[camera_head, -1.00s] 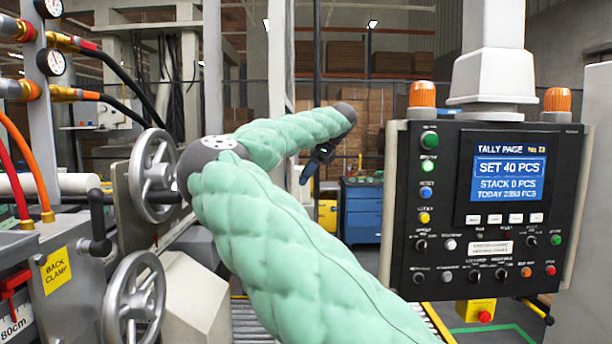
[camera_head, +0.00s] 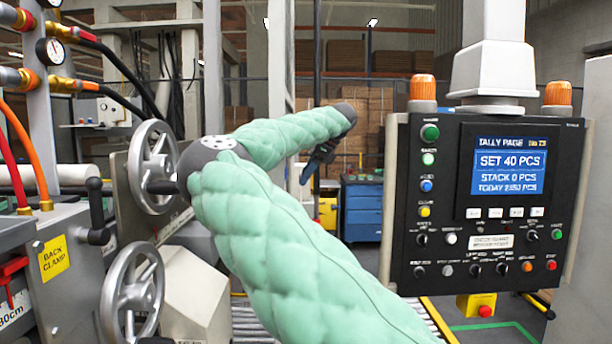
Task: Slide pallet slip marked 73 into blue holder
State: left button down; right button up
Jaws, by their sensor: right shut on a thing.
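My right arm, in a padded green sleeve, rises from the bottom and bends at the elbow towards the middle. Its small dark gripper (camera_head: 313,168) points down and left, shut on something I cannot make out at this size. I cannot make out a pallet slip marked 73 or a blue slip holder. The console screen (camera_head: 509,172) reads "TALLY PAGE" with a small number that looks like 73, and "SET 40 PCS". My left gripper is not in view.
A black control console (camera_head: 480,260) with buttons and orange lamps stands at the right. Metal handwheels (camera_head: 133,290) and a grey machine with hoses are at the left. A blue drawer cabinet (camera_head: 362,212) stands behind my right gripper. A roller track (camera_head: 250,325) runs below my arm.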

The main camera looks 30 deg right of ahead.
jog(key=o, duration=1.5)
jog(key=shift+r, duration=0.1)
jog(key=shift+b+v, duration=1.1)
jog(key=shift+v, duration=2.7)
jog(key=shift+s, duration=0.1)
